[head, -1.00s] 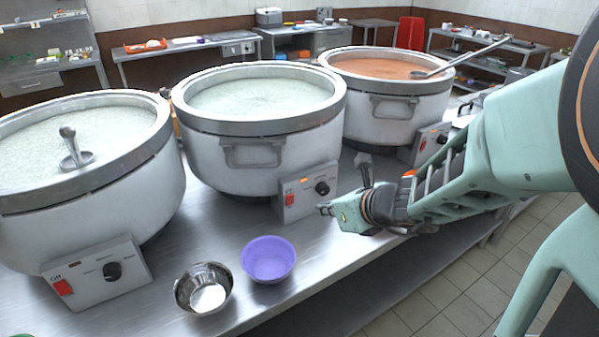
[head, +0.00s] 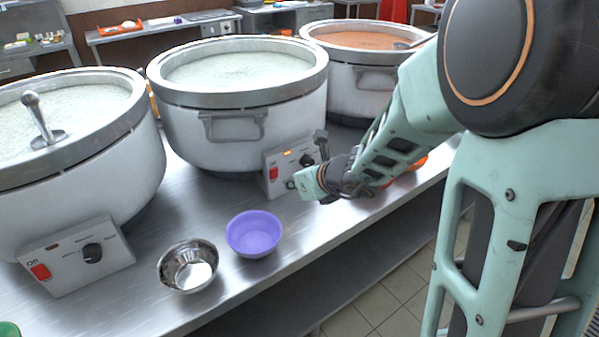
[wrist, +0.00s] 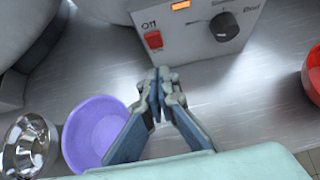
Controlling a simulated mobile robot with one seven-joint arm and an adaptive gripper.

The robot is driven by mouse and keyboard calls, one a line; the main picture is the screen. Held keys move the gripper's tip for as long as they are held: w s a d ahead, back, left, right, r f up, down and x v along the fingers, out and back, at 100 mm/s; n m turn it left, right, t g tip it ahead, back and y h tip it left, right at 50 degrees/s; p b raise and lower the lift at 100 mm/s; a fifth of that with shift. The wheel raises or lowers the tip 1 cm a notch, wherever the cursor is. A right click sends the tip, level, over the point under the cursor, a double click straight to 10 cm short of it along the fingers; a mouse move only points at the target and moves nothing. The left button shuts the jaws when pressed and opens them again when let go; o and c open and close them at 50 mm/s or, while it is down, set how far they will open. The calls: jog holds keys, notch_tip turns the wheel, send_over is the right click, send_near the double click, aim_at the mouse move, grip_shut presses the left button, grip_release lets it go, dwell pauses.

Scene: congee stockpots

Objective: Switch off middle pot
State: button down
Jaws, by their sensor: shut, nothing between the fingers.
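The middle pot (head: 225,130) is a large white stockpot with a grey rim and pale congee inside. Its control box (head: 288,168) has a red switch (head: 273,173), a black knob and a lit orange lamp. In the wrist view the control box (wrist: 193,45) shows the red switch (wrist: 153,40) under the word "Off", with the orange lamp lit and the knob (wrist: 224,27) to the right. My gripper (wrist: 158,72) is shut and empty, just below the red switch and apart from it. In the head view my gripper (head: 293,184) is in front of the box's lower edge.
A purple bowl (head: 254,234) and a steel bowl (head: 188,266) stand on the steel counter (head: 105,305) left of my gripper. The left pot (head: 75,170) and the right pot (head: 353,95) flank the middle one. A red bowl (wrist: 314,74) is at the right.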

aim_at(275, 169)
jog(key=shift+w+a+f+p, duration=0.15)
jog(key=shift+w+a, duration=0.35)
jog(key=shift+w, duration=0.25)
jog(key=shift+w+a+p, duration=0.2)
jog(key=shift+w+a, duration=0.25)
jog(key=shift+w, duration=0.25)
jog(key=shift+w+a+f+p, duration=0.15)
jog(key=shift+w+a, duration=0.35)
jog(key=shift+w, duration=0.25)
jog(key=shift+r, duration=0.1)
jog(key=p, duration=0.3)
jog(key=shift+w+a+r, duration=0.2)
jog(key=shift+r, duration=0.15)
jog(key=shift+f, duration=0.3)
jog(key=shift+r+p, duration=0.5)
jog(key=shift+r, duration=0.35)
jog(key=shift+d, duration=0.15)
